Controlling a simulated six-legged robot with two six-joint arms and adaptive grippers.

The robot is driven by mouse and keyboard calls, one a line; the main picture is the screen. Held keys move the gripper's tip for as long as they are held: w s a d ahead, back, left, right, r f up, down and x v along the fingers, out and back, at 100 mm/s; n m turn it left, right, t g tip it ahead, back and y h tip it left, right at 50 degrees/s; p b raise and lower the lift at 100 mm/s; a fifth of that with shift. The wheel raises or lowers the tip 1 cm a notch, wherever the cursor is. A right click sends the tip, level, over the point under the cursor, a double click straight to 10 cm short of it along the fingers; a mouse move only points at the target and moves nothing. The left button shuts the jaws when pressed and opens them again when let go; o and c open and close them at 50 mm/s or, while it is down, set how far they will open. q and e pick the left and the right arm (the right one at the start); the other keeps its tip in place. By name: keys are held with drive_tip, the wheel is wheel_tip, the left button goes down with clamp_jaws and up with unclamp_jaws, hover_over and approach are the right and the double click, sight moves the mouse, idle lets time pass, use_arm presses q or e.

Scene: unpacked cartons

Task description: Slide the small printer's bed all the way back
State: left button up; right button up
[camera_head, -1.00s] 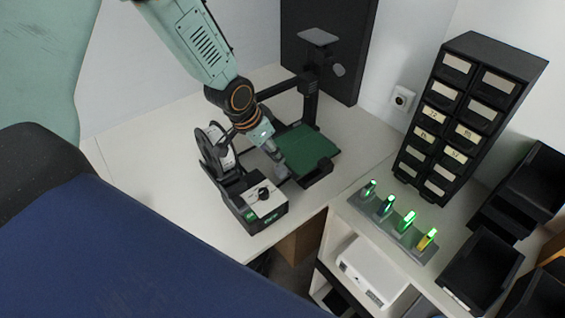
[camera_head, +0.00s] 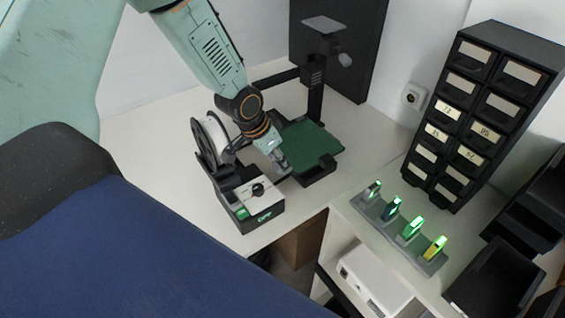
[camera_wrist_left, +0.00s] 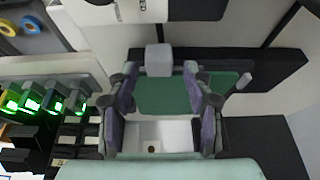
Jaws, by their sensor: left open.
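The small printer is black with a flat green bed (camera_head: 310,147), an upright post (camera_head: 316,95) and a white-topped control box (camera_head: 252,192). It stands on the white worktop in the head view. My left gripper (camera_head: 280,163) points down at the bed's left edge, beside the control box. In the left wrist view the green bed (camera_wrist_left: 172,95) shows beyond and between the spread fingers of my left gripper (camera_wrist_left: 160,78). The gripper is open with nothing held. Contact with the bed cannot be told. My right gripper is not in view.
A white spool (camera_head: 213,138) stands left of the printer. To the right are a rack of glowing green and yellow pieces (camera_head: 405,230), a black drawer cabinet (camera_head: 480,115) and black bins (camera_head: 497,278). A dark panel (camera_head: 345,45) stands behind. The worktop's front edge is close.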

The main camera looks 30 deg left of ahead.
use_arm(q)
drive_tip(key=shift+f, duration=0.35)
drive_tip(key=shift+s+r, duration=0.2)
drive_tip(key=shift+s, duration=0.05)
drive_tip(key=shift+w+f, duration=0.15)
drive_tip(key=shift+w, duration=0.05)
drive_tip(key=c, duration=0.5)
clamp_jaws()
